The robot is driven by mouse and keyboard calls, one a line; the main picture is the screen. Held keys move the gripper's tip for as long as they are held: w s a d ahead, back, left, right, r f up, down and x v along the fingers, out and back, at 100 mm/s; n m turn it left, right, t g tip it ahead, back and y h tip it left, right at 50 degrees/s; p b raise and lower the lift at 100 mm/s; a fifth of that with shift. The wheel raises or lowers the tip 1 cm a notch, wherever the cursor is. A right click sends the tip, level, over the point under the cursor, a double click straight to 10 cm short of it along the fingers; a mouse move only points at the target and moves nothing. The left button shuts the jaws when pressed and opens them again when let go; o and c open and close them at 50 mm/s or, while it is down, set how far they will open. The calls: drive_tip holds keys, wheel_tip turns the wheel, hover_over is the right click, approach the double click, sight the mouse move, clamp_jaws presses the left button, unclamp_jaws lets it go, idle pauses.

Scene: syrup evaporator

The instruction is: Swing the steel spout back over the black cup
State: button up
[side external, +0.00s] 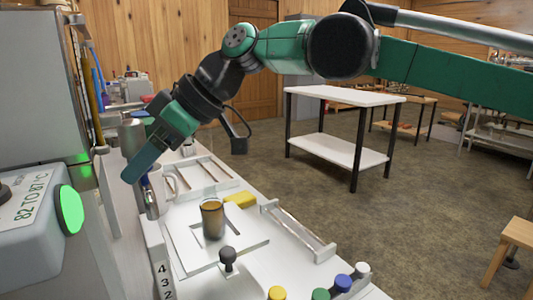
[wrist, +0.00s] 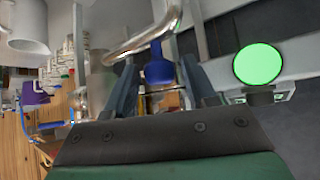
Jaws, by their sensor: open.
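The steel spout (wrist: 145,38) is a curved shiny pipe at the top of the wrist view. A blue grip (wrist: 158,70) hangs below it. My gripper (wrist: 160,64) is open, with one dark finger on each side of the blue grip; I cannot tell whether either finger touches it. In the side view, my gripper (side external: 129,176) points down and left beside the machine, and the arm hides most of the spout area. A bit of blue (side external: 145,181) shows just under the fingers.
A grey box (side external: 32,238) with a green disc (side external: 69,209) is at left.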

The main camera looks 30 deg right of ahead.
drive_tip(key=shift+v, duration=2.55)
drive_tip(key=shift+f, duration=0.1)
drive_tip(key=s+d+f+m+t+h, duration=0.1)
drive_tip(key=s+d+f+m+h, duration=0.3)
drive_tip(key=d+f, duration=0.5)
drive_tip(key=s+d+f+m+t+h, duration=0.1)
drive_tip(key=s+d+f+m+h, duration=0.3)
drive_tip(key=d, duration=1)
wheel_tip(320, 180, down, 6)
drive_tip(key=s+m, duration=0.2)
drive_tip(key=m, duration=0.2)
drive_tip(key=shift+s+t, duration=0.15)
drive_tip(key=shift+t, duration=0.25)
